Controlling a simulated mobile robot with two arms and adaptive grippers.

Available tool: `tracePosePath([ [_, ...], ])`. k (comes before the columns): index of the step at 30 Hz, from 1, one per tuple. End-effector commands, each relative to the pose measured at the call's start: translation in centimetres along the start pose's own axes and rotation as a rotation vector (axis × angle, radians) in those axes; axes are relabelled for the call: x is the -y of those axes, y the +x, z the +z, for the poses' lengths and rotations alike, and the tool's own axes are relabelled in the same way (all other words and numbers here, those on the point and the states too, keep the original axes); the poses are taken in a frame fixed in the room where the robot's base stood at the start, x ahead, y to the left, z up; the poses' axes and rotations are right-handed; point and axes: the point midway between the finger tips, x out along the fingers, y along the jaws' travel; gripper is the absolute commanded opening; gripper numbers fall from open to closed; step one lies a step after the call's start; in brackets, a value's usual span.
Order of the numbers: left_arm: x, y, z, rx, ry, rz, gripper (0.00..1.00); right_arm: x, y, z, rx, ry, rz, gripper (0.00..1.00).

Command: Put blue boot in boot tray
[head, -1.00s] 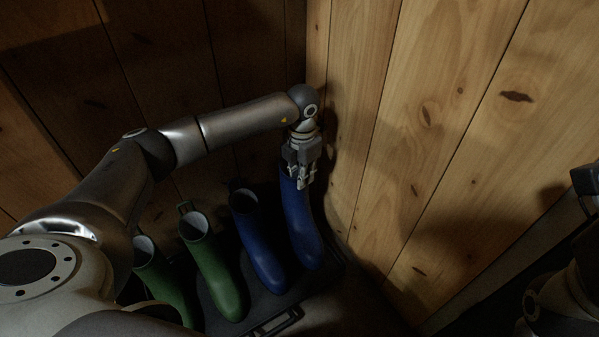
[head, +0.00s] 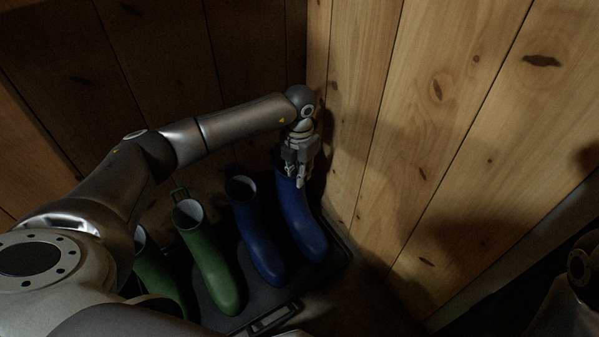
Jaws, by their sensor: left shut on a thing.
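My left gripper (head: 299,172) is shut on the top rim of the right-hand blue boot (head: 299,222). This boot stands nearly upright at the right end of the dark boot tray (head: 235,319), toe toward the front right. I cannot tell whether its sole touches the tray floor. A second blue boot (head: 257,240) stands in the tray just left of it. My right gripper is not in view; only part of my right arm shows at the lower right.
Two green boots stand left of the blue ones, one clear in view (head: 208,262) and one (head: 158,280) partly hidden by my left arm. A pine plank wall (head: 440,130) rises close to the right of the held boot. The tray has a handle at its front edge.

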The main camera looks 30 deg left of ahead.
Motion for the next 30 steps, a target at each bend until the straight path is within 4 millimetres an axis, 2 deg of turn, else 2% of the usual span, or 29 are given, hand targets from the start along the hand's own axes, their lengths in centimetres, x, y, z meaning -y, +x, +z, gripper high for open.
tracePosePath([
  [11,0.0,-0.1,0.1,0.002,0.001,-0.001,0.00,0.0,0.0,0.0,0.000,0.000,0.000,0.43],
  [27,0.0,1.0,0.1,0.002,0.001,-0.001,0.00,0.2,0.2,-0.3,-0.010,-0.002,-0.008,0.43],
  [28,0.0,1.0,0.1,0.002,0.001,-0.001,0.15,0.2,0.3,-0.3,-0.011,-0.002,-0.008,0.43],
  [30,0.0,1.0,0.1,0.002,0.001,-0.001,0.24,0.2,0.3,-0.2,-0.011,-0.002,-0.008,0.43],
])
